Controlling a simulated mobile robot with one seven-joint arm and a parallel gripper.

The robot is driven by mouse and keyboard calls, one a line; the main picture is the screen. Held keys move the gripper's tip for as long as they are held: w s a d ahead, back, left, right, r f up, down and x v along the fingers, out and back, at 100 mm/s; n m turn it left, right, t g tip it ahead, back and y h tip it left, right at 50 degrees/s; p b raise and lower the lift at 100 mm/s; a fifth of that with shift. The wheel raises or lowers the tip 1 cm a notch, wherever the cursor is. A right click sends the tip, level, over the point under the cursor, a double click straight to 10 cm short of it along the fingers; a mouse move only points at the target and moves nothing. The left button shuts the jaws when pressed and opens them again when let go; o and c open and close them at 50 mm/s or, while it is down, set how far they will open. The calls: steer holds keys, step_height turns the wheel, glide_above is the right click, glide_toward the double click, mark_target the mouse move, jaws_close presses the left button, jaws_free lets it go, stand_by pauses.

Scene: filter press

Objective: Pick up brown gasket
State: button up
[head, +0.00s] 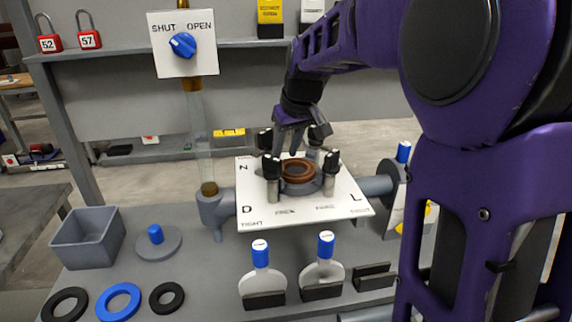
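The brown gasket (298,168) is a ring seated on a round grey fitting in the middle of a white lettered plate. Several black-topped clamps stand around it. My gripper (291,140) hangs from the purple arm just above and behind the gasket, pointing down. Its fingertips are partly hidden among the clamps, so I cannot tell how far apart they are or whether they touch the ring.
The white plate (247,216) sits on the grey bench. Black rings (167,298), a blue ring (119,302), a grey bin (88,238) and a blue-knobbed disc (158,243) lie left. Blue-capped paddles (260,256) stand in front. A SHUT/OPEN dial panel (184,44) rises behind.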

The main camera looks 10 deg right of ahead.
steer(key=shift+s+d+b+x, duration=0.15)
steer(key=shift+b+x, duration=0.1)
steer(key=shift+x, duration=1.25)
steer(key=shift+s+d+b+x, duration=0.1)
steer(key=shift+b+x, duration=0.1)
steer(key=shift+x, duration=1.3)
steer(key=shift+f, duration=0.1)
jaws_close()
